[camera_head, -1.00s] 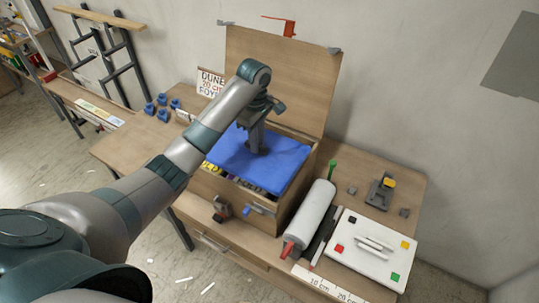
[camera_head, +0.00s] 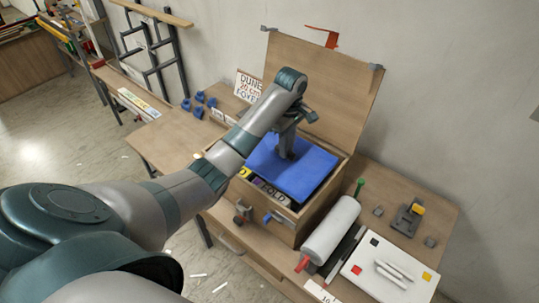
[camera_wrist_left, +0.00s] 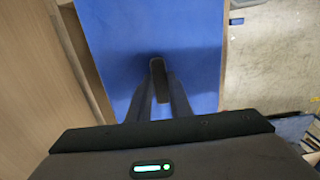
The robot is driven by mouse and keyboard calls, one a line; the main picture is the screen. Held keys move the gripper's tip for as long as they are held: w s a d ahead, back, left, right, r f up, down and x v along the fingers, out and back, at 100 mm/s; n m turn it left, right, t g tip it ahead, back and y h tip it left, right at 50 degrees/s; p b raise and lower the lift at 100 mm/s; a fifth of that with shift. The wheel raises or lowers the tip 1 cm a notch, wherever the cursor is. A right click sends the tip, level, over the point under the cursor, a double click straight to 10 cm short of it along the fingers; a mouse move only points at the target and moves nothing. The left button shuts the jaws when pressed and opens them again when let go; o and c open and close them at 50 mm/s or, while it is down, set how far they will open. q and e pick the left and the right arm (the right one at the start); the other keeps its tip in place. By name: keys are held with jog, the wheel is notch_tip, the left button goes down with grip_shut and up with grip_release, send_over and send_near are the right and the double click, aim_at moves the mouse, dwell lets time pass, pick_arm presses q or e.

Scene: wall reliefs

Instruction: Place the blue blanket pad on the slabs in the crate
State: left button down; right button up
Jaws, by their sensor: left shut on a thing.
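The blue blanket pad (camera_head: 310,174) is a flat blue sheet over the open wooden crate (camera_head: 306,232). It covers most of the opening, toward the back. My left gripper (camera_head: 287,153) comes down onto the pad from above and is shut on it. In the left wrist view the pad (camera_wrist_left: 185,35) spreads out below the fingers (camera_wrist_left: 160,90). At the crate's front, part of the slabs (camera_head: 271,190) shows with dark, yellow and purple patches and lettering; the rest is hidden under the pad. My right gripper is not in view.
The crate's lid (camera_head: 325,85) stands open behind it. A white roll (camera_head: 331,229) and a white board (camera_head: 385,268) lie to the right on the table. Several blue pieces (camera_head: 199,97) and a lettered sign (camera_head: 248,86) are at the back left.

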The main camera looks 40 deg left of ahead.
aim_at(267, 142)
pick_arm(q)
jog(key=a+f+b, duration=0.2)
jog(key=a, duration=0.1)
jog(key=w+a+f, duration=0.1)
jog(key=shift+a+f+b, duration=0.1)
jog(key=shift+a+b, duration=0.3)
jog(key=a, duration=0.1)
jog(key=a+f, duration=0.1)
jog(key=a+p, duration=0.1)
jog(key=shift+w+a+f, duration=0.3)
jog(key=shift+w+a, duration=0.05)
jog(key=shift+a+f, duration=0.2)
jog(key=shift+a, duration=0.05)
jog(key=shift+d, duration=0.1)
jog(key=shift+f, duration=0.1)
notch_tip(267, 142, down, 3)
jog(key=shift+r+p, duration=0.2)
jog(key=shift+p, duration=0.7)
jog(key=shift+f, duration=0.65)
jog(key=shift+f, duration=0.15)
